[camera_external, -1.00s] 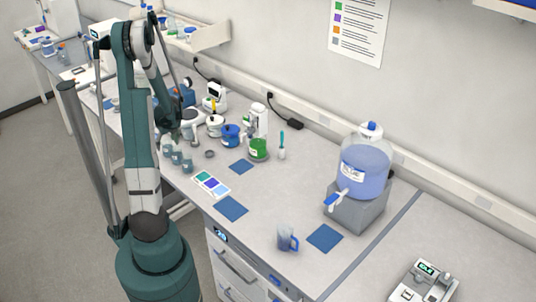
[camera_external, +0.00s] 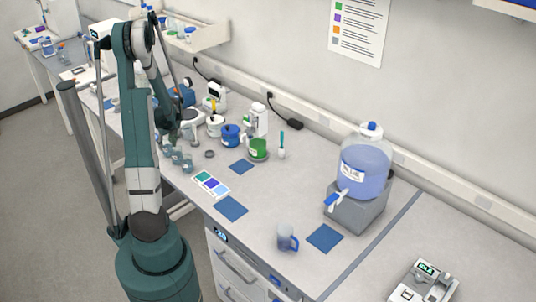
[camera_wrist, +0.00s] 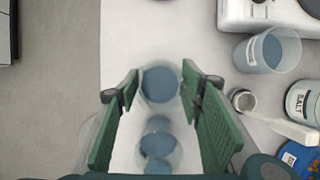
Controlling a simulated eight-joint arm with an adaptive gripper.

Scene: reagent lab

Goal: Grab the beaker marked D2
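Several small clear beakers with blue-grey contents stand in a row near the bench's front edge. In the wrist view, the farthest of them, a beaker (camera_wrist: 160,84), lies between the tips of my gripper (camera_wrist: 161,88). My green fingers are apart on its two sides; I cannot tell whether they touch it. Two more beakers, one (camera_wrist: 158,125) behind the other (camera_wrist: 157,153), show between the fingers nearer the wrist. A larger clear beaker (camera_wrist: 268,50) stands to the right. No D2 mark can be read. In the external view, the row (camera_external: 176,158) is partly behind my arm.
A salt jar (camera_wrist: 303,101), a small metal ring-like cup (camera_wrist: 243,101) and a white device (camera_wrist: 270,14) lie to the right. The bench edge is close on the left.

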